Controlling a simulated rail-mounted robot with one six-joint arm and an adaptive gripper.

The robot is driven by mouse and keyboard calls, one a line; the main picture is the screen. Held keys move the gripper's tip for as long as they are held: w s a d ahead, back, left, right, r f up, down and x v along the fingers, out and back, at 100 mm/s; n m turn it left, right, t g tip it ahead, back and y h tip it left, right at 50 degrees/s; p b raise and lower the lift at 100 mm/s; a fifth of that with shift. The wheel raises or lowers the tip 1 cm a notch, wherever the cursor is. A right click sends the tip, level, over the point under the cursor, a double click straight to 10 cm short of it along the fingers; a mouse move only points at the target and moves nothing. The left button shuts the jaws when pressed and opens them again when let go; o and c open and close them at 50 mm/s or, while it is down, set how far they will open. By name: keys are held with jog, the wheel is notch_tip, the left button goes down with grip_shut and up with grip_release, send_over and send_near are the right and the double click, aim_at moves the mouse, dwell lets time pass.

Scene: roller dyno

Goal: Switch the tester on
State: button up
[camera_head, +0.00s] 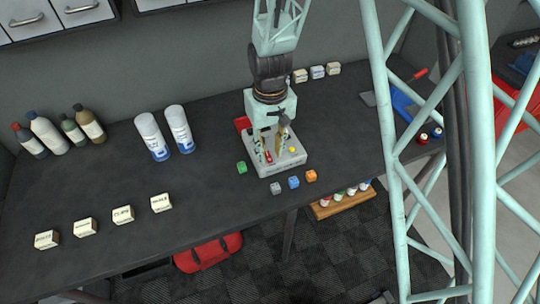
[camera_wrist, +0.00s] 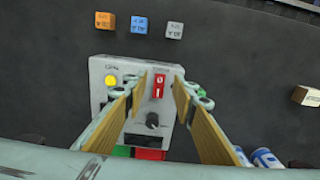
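The tester is a light grey box (camera_head: 291,166) on the dark bench; it also shows in the wrist view (camera_wrist: 103,66). Its face carries a red rocker switch (camera_wrist: 158,87) marked 0 and I, a round yellow lamp or button (camera_wrist: 110,80) and a black knob (camera_wrist: 152,121). Which side of the rocker is pressed I cannot tell. My gripper (camera_wrist: 160,80) is open and empty over the box, its two tan finger pads on either side of the switch. In the head view my gripper (camera_head: 271,150) points down at the box. Contact with the switch cannot be told.
Grey (camera_head: 276,188), blue (camera_head: 294,182), orange (camera_head: 311,176) and green (camera_head: 241,167) cubes lie close around the box. A red block (camera_head: 243,123) sits behind it. White cans (camera_head: 152,137) and labelled boxes (camera_head: 123,215) stand to the left. The bench between is clear.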

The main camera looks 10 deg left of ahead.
aim_at(268, 157)
jog(key=shift+f, duration=1.25)
jog(key=c, duration=0.8)
jog(key=shift+c, duration=0.2)
